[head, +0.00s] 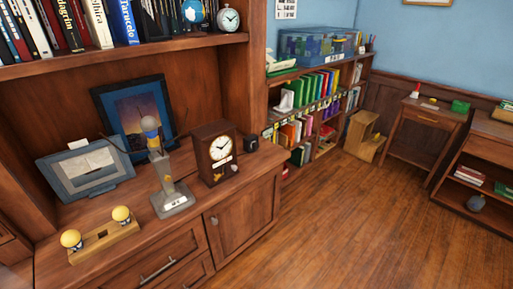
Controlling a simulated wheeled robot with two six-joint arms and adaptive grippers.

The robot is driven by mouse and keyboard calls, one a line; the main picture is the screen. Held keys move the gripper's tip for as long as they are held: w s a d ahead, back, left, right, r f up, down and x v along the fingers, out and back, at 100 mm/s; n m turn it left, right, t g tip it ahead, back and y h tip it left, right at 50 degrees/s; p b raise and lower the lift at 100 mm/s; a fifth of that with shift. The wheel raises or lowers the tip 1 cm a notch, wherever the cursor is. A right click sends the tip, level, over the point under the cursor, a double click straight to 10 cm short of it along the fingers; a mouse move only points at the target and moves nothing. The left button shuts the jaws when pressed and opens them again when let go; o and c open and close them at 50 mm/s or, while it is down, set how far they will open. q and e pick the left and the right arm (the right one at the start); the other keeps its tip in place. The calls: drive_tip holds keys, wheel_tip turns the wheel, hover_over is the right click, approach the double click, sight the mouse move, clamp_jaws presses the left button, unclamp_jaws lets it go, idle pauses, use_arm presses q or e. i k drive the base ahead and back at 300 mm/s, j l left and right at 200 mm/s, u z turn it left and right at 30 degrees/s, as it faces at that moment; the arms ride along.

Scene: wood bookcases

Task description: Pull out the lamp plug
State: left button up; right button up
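A grey lamp (171,190) stands upright on the wooden cabinet top, with a bare bulb (150,124) at its upper end and a white label on its square base. A small black box (251,143) sits at the back right of the cabinet top, right of the clock. I cannot tell whether it is a socket or holds the lamp plug. A thin dark line, possibly a cord, shows near the lamp's top, but its ends are unclear. No plug can be made out for sure. Neither of my grippers is in view.
A brown clock (220,152) stands right of the lamp. A wooden holder (105,240) with two yellow-white bulbs lies front left. Two framed pictures (137,112) (86,168) lean behind. Low bookcases stand beyond; the wooden floor (340,225) at right is clear.

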sight(255, 145)
drive_tip(key=i+l+u, duration=0.1)
drive_tip(key=i+l, duration=0.2)
drive_tip(key=i+l+u, duration=0.15)
drive_tip(key=i+l, duration=0.15)
drive_tip(key=l, duration=0.25)
drive_tip(key=i+l+u, duration=0.1)
drive_tip(key=i+l, duration=0.15)
drive_tip(key=l, duration=0.25)
drive_tip(key=i+l+u, duration=0.15)
drive_tip(key=l, duration=0.35)
drive_tip(key=i+l+u, duration=0.1)
drive_tip(key=i+l, duration=0.25)
drive_tip(key=l, duration=0.2)
drive_tip(key=i+l+u, duration=0.1)
drive_tip(key=l, duration=0.45)
drive_tip(key=i+l+u, duration=0.15)
drive_tip(key=i+l, duration=0.15)
drive_tip(key=l, duration=0.25)
drive_tip(key=i+l+u, duration=0.1)
drive_tip(key=l, duration=0.5)
drive_tip(key=i, duration=0.05)
